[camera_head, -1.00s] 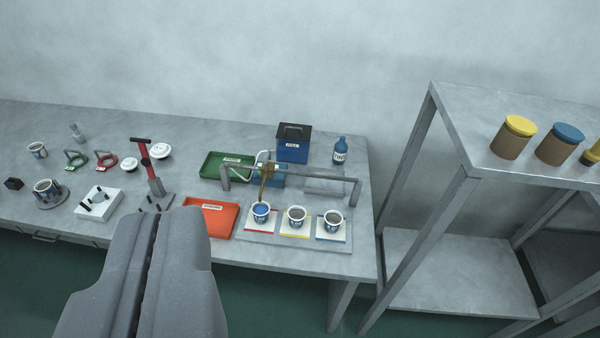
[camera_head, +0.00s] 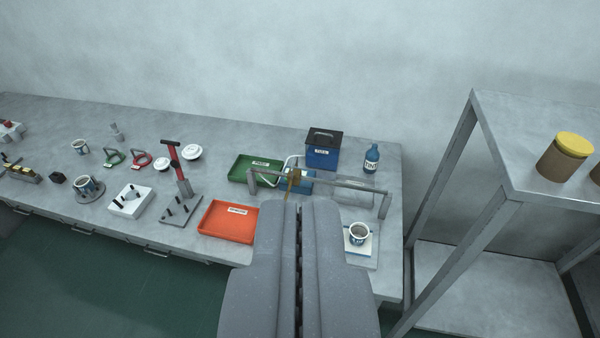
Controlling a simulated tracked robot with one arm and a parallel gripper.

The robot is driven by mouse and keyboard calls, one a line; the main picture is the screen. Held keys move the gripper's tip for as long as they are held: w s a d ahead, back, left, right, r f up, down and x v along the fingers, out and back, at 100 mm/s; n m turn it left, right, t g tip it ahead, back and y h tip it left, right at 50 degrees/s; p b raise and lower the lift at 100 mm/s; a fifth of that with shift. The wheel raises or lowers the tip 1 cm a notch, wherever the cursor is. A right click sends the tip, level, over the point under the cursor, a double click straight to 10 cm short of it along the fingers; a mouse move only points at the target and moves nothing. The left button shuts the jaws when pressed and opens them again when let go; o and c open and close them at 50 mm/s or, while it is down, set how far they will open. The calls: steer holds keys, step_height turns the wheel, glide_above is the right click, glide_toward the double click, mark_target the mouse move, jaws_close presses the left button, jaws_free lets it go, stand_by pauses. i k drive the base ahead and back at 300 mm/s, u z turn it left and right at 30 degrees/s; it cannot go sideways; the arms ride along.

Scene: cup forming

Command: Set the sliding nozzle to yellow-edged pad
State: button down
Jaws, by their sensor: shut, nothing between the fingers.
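The brass-coloured sliding nozzle (camera_head: 293,178) hangs on a grey rail (camera_head: 345,184) near its left part. My gripper (camera_head: 304,204) is shut and empty, in the lower middle of the view, its tips just below the nozzle in the picture. I cannot tell whether they touch it. A white cup (camera_head: 359,234) stands on the right pad (camera_head: 373,246). The yellow-edged pad and the red-edged pad, with their cups, are hidden behind my gripper. The nozzle's lower end is also hidden.
An orange tray (camera_head: 228,222) lies left of my gripper, a green tray (camera_head: 250,168) behind it. A dark-lidded blue box (camera_head: 322,152) and a blue bottle (camera_head: 371,160) stand behind the rail. A red-handled press (camera_head: 175,165) stands left. A metal shelf (camera_head: 482,150) is at right.

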mark_target(294, 175)
steer(key=i, duration=0.9)
steer(key=u, duration=0.05)
